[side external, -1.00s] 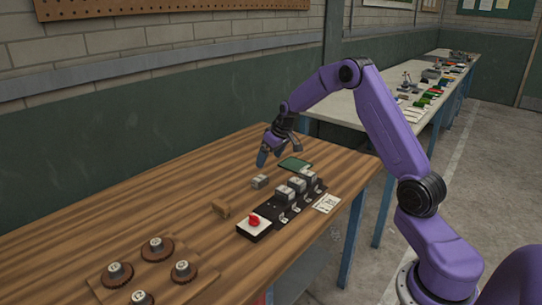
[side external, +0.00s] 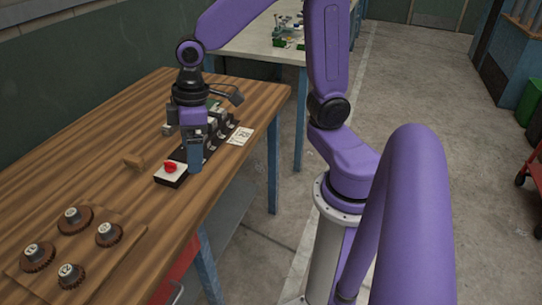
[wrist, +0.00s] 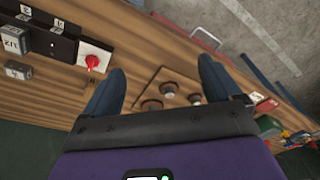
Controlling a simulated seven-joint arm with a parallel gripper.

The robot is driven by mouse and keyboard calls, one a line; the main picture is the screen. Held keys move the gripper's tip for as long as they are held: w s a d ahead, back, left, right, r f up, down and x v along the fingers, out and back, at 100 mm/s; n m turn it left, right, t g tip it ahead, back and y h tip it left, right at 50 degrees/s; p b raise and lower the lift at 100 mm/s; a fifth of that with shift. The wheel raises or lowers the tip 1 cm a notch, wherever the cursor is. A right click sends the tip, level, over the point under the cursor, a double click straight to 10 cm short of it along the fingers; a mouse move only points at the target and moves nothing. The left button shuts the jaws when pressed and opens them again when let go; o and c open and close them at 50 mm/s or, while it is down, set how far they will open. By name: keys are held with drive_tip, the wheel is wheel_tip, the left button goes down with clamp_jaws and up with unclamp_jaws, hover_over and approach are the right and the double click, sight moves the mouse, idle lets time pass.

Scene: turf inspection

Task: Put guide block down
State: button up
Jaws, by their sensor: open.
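My gripper (side external: 195,165) is over the near part of the black fixture, beside its white end plate with a red knob (side external: 170,168). In the wrist view my gripper (wrist: 160,88) has its two blue fingers wide apart with nothing between them. No block is labelled as the guide block, so I cannot tell which it is. A small wooden block (side external: 133,161) lies on the table left of the fixture. A loose grey block (side external: 168,129) sits behind it; it also shows in the wrist view (wrist: 18,70). Grey numbered blocks (wrist: 18,38) sit along the fixture.
A wooden board (side external: 100,262) with several numbered knobs on round bases lies at the table's near left. A white card (side external: 240,137) lies right of the fixture. The wooden table (side external: 120,118) is bare at the back left. A second bench stands behind.

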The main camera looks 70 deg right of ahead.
drive_tip(key=s+d+n+h, duration=0.1)
drive_tip(key=s+d+n, duration=0.2)
drive_tip(key=s, duration=1.3)
drive_tip(key=shift+s+f+n+g, duration=0.15)
drive_tip(key=shift+s+n+g, duration=0.2)
drive_tip(key=shift+n, duration=0.35)
